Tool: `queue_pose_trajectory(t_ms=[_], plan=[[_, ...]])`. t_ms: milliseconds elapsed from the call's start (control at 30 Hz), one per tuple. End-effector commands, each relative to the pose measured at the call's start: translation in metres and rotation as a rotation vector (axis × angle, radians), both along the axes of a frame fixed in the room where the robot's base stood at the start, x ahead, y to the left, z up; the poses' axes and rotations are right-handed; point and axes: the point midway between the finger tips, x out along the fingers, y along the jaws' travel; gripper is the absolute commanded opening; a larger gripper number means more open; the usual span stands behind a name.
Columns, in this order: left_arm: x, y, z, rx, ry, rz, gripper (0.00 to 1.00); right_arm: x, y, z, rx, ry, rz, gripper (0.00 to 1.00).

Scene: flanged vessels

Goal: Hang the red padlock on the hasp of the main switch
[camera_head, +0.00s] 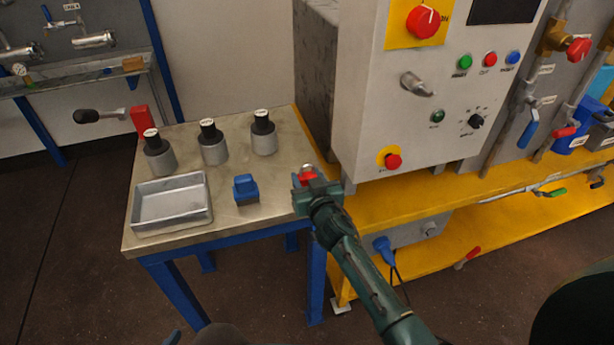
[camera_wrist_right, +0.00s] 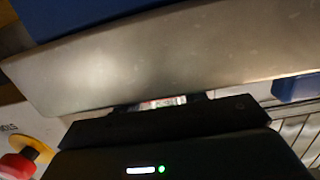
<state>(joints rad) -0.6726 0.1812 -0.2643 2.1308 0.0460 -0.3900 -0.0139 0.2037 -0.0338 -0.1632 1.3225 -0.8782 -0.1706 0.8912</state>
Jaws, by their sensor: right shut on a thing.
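The red padlock (camera_head: 307,177) is in my right gripper (camera_head: 318,190), at the right edge of the steel-topped table. The gripper is shut on it and hides most of its body; a bit of red and a pale metal part show. In the right wrist view only a thin reddish strip of the padlock (camera_wrist_right: 165,102) shows between the dark fingers. The main switch (camera_head: 423,22) is a red rotary knob on a yellow plate, high on the grey cabinet, well above the gripper. I cannot clearly make out its hasp. My left gripper is not in view.
The cabinet front has a protruding metal handle (camera_head: 417,85) and a red stop button (camera_head: 393,161).

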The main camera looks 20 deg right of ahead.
Motion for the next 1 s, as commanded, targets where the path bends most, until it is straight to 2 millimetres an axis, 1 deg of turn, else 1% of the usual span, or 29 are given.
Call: queue_pose_trajectory(t_ms=[33,200,233,367,1000], plan=[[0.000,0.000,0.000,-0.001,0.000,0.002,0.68,0.000,0.000,0.000,0.000,0.000,0.000,0.34],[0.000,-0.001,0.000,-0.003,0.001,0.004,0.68,0.000,0.000,0.000,0.000,0.000,0.000,0.20],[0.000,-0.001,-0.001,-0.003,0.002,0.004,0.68,0.000,0.000,0.001,0.000,-0.001,0.000,0.19],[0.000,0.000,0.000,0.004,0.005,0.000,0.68,0.000,0.000,0.003,0.000,-0.001,0.000,0.19],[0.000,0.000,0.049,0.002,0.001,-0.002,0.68,0.000,0.000,0.054,0.001,-0.002,0.000,0.19]])
